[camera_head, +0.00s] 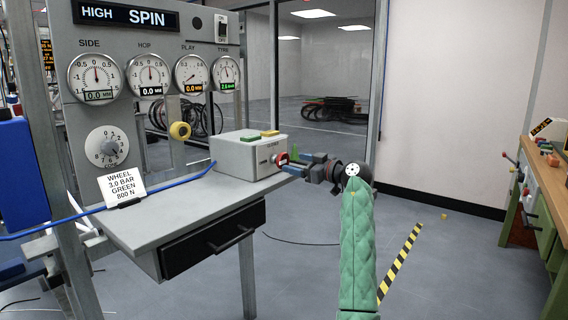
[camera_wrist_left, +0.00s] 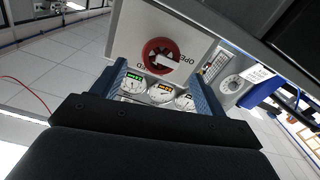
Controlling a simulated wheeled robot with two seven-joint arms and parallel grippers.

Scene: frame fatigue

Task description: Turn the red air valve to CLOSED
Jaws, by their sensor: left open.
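The red air valve (camera_head: 281,158) is a small red knob on the right-hand face of a grey box (camera_head: 240,160) on the bench. In the left wrist view the valve (camera_wrist_left: 152,47) is a red ring with a white bar across it, on a pale panel. OPEN is printed upside down at its right; other lettering is partly hidden by the knob. My left gripper (camera_head: 292,167) points left at the valve.
The grey bench (camera_head: 185,205) has a black drawer (camera_head: 215,238) below. A sign card (camera_head: 122,188) stands at its left. Green and yellow buttons (camera_head: 270,134) top the box. A gauge panel (camera_head: 150,30) rises behind. A workbench (camera_head: 545,170) stands far right; the floor between is open.

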